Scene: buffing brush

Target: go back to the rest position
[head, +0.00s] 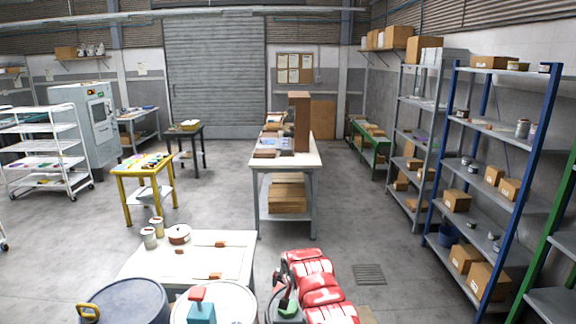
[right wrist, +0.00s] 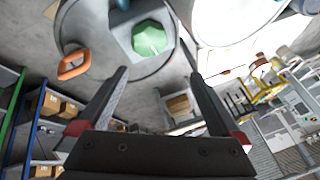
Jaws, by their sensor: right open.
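My right gripper (right wrist: 160,75) shows in the right wrist view, its two dark fingers spread well apart with nothing between them. Beyond the fingertips is a grey drum top carrying a grey block with a green faceted piece (right wrist: 150,38) and an orange handle (right wrist: 73,64). In the head view a green piece (head: 287,300) also shows on a drum top at the bottom. My left gripper is out of sight.
A blue-grey drum (head: 125,303) and a drum bearing a teal block (head: 201,313) stand near me. Beyond is a pale table (head: 150,262) with tins. Blue-post shelving (head: 480,190) lines the right. Grey floor around the floor grate (head: 369,274) is open.

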